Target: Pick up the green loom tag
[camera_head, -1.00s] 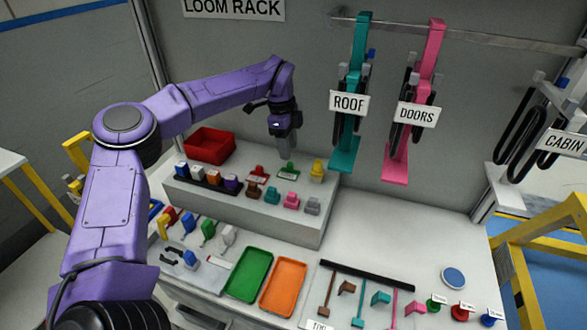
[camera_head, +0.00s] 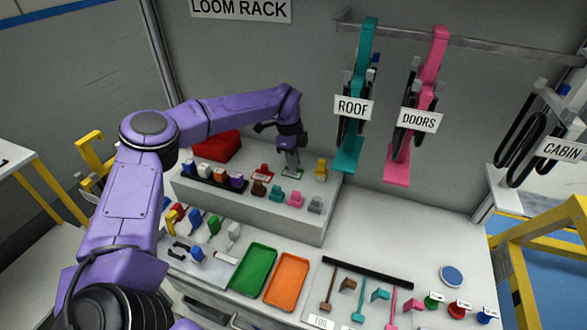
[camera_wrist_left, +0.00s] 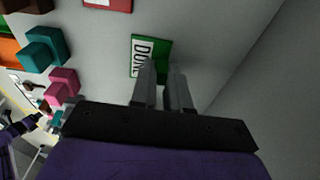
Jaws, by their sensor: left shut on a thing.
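The green loom tag (camera_head: 292,174) is a small flat green piece with a white label, at the back of the grey raised block. In the left wrist view the tag (camera_wrist_left: 151,47) shows the label "DONE" and its lower part is hidden behind my fingers. My left gripper (camera_head: 292,164) points down at the tag from above. In the left wrist view its two fingers (camera_wrist_left: 164,85) are close together at the tag's edge, shut on it. The tag appears still at the block's top. My right gripper is in neither view.
A red tag (camera_head: 263,173) lies left of the green one, and a yellow piece (camera_head: 321,170) stands to its right. Brown, teal and pink connectors (camera_head: 298,199) stand in front. A red bin (camera_head: 216,146) is at the back left. Green (camera_head: 254,268) and orange (camera_head: 288,281) trays lie in front.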

